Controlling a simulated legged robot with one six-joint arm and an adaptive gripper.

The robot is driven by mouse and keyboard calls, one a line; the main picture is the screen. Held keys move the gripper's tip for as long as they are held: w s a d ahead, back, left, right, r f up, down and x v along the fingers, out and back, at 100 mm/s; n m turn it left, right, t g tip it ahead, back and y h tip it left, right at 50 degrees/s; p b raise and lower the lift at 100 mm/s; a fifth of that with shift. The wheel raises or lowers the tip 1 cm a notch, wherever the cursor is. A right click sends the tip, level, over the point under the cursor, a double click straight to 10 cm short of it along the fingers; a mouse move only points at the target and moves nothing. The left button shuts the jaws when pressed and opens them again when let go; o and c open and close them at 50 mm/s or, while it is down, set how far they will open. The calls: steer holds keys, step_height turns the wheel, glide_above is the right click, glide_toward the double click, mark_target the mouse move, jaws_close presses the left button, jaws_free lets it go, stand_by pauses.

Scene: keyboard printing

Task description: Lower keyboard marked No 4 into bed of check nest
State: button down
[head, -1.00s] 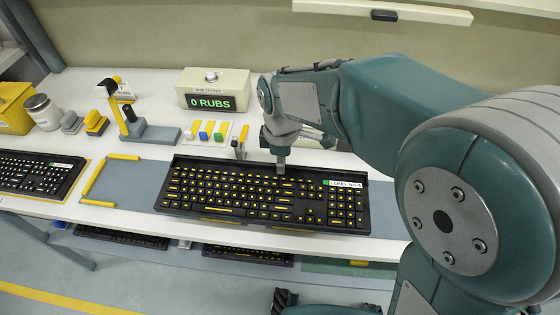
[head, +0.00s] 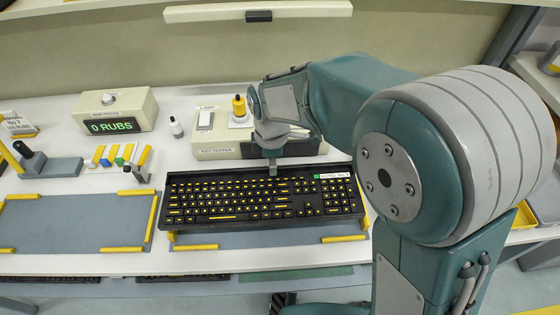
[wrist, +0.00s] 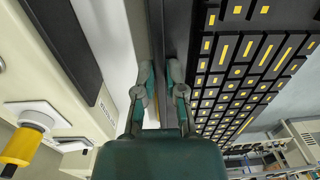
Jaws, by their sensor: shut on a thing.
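The black keyboard (head: 245,213) with yellow-marked keys carries a green and white label at its far right corner, too small to read clearly now. My gripper (head: 272,170) is shut on its back edge, right of the middle. In the wrist view the fingers (wrist: 160,78) pinch the dark back rim of the keyboard (wrist: 235,80). The keyboard is over a grey-blue bed with yellow corner bars, likely the check nest (head: 270,241). Its front bars show beyond the keyboard's front edge. The keyboard looks raised above the bed; the exact gap is hard to tell.
An empty grey-blue bed (head: 75,222) with yellow bars lies to the left. A cream key tester box (head: 215,152) stands close behind the keyboard, with a yellow-topped knob (head: 239,106). The rub tester (head: 115,110) reads 0 RUBS. Lower shelf items show under the table edge.

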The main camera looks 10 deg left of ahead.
mark_target(283, 172)
steer(key=shift+a+f, duration=0.15)
steer(key=shift+f, duration=0.6)
steer(key=d, duration=0.1)
steer(key=d+f, duration=0.1)
steer(key=d, duration=0.1)
steer(key=shift+f, duration=0.7)
steer(key=shift+a+f, duration=0.2)
steer(key=shift+f, duration=0.1)
steer(key=shift+a+f, duration=0.6)
steer(key=shift+a, duration=0.2)
steer(key=shift+d, duration=0.4)
steer(key=shift+a, duration=0.2)
